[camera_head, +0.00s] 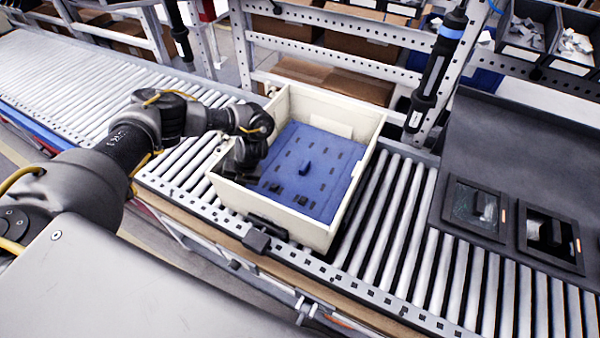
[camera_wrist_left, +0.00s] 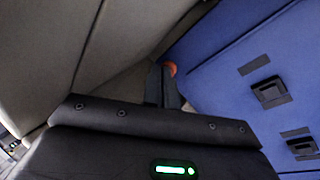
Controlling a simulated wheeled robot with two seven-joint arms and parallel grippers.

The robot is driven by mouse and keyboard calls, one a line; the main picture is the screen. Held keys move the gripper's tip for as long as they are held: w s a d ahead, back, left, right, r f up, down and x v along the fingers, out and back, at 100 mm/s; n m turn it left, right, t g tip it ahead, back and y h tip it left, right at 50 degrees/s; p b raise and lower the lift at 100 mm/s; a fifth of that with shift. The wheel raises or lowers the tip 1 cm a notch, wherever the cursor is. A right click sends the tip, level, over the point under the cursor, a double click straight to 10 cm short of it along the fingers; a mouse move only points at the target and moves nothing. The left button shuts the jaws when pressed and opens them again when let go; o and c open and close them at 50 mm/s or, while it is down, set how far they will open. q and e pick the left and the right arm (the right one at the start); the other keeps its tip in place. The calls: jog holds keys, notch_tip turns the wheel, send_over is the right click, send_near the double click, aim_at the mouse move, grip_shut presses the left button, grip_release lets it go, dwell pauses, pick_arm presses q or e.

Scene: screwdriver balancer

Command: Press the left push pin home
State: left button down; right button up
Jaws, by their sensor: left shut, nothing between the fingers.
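The cream box (camera_head: 300,228) stands on the roller conveyor with a blue panel (camera_head: 327,157) lying inside it. My left gripper (camera_head: 240,166) is inside the left side of the box, by the panel's left edge. In the left wrist view its fingers (camera_wrist_left: 164,86) are shut and empty, pointing down near the panel's edge (camera_wrist_left: 210,60) and the box wall. A small orange round piece (camera_wrist_left: 172,68) shows right behind the fingertips, mostly hidden. I cannot tell whether it is the left push pin's head or whether the fingers touch it. My right gripper is out of view.
The panel carries rows of dark slots and several black clips (camera_wrist_left: 270,92). A black latch block (camera_head: 257,238) sits on the conveyor rail in front of the box. A black screwdriver (camera_head: 437,70) hangs behind the box at right. Two dark trays (camera_head: 550,262) lie farther right.

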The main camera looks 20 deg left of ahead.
pick_arm(q)
jog(key=shift+f+b, duration=0.35)
jog(key=shift+f, duration=0.15)
jog(key=shift+r, duration=0.1)
dwell(0.5)
jog(key=shift+r+p, duration=2.45)
jog(key=shift+r+p, duration=0.3)
notch_tip(320, 180, up, 12)
jog(key=p, duration=0.3)
jog(key=shift+r+p, duration=0.2)
jog(key=shift+p, duration=0.15)
